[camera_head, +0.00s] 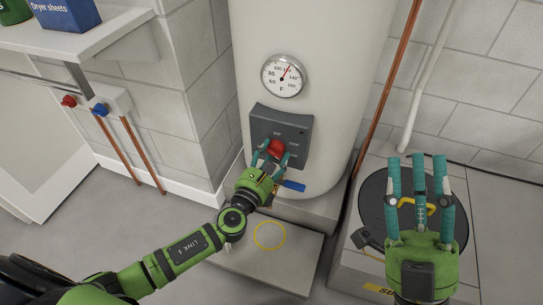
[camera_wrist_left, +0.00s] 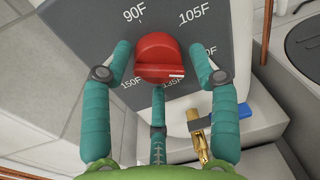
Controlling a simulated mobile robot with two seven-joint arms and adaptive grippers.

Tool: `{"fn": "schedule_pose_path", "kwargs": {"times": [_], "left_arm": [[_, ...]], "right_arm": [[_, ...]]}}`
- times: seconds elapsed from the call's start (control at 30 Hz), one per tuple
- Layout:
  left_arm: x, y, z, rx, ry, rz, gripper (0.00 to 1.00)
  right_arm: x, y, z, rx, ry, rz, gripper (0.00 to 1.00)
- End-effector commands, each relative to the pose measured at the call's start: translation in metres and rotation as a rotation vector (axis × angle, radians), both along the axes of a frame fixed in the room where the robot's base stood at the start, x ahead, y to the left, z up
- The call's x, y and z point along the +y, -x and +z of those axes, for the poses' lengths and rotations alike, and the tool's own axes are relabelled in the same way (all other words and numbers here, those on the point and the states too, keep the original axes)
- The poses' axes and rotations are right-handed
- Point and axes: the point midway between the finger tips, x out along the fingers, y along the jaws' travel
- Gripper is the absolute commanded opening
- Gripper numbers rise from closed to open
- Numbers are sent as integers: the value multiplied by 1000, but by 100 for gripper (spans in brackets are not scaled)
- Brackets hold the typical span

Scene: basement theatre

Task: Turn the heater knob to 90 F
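The red heater knob (camera_head: 276,147) is on the dark grey control panel (camera_head: 296,122) low on the white water heater. In the left wrist view the knob (camera_wrist_left: 158,50) has a white mark at the right end of its bar, pointing right between the partly hidden right label and 135F. The 90F label (camera_wrist_left: 134,14) is at the panel's upper left. My left gripper (camera_head: 272,152) is around the knob, its fingers on both sides with small gaps visible in the wrist view. It looks open. My right gripper (camera_head: 418,168) is open and empty, away from the heater.
A round gauge (camera_head: 283,76) is above the panel. A blue-handled valve (camera_head: 292,185) is just below it, close to my left gripper. A black round lid (camera_head: 374,188) with a yellow handle lies behind my right gripper. Copper pipes run beside the heater. A shelf (camera_head: 85,35) stands at left.

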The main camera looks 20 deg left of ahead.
Motion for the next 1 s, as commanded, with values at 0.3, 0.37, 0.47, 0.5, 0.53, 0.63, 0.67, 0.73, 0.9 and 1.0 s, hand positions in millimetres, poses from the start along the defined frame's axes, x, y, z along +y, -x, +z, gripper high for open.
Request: {"fn": "schedule_pose_path", "kwargs": {"times": [0.3,0.37,0.47,0.5,0.53,0.63,0.67,0.73,0.9,1.0], "left_arm": [[-1,1,-1,3,1,-1,13],[-1,1,-2,4,2,-1,13],[-1,1,-2,5,3,-2,13],[-1,1,-3,5,4,-2,13],[-1,1,-3,5,4,-2,13],[-1,1,-3,7,7,-3,13],[-1,2,-4,8,8,-3,13],[-1,2,-4,8,11,-3,13],[-2,2,-5,10,23,-5,13],[-2,2,-6,12,38,-6,13]], "right_arm": [[0,0,0,1,0,0,40],[0,0,0,0,0,0,40],[0,0,0,-1,0,0,40],[0,0,0,-2,-1,0,40],[0,0,0,-3,-1,0,40],[0,1,0,-8,-2,1,40],[0,2,1,-10,-3,2,40],[0,3,1,-16,-5,2,40],[0,6,4,-37,-11,6,40],[0,11,7,-68,-21,12,40]]}}
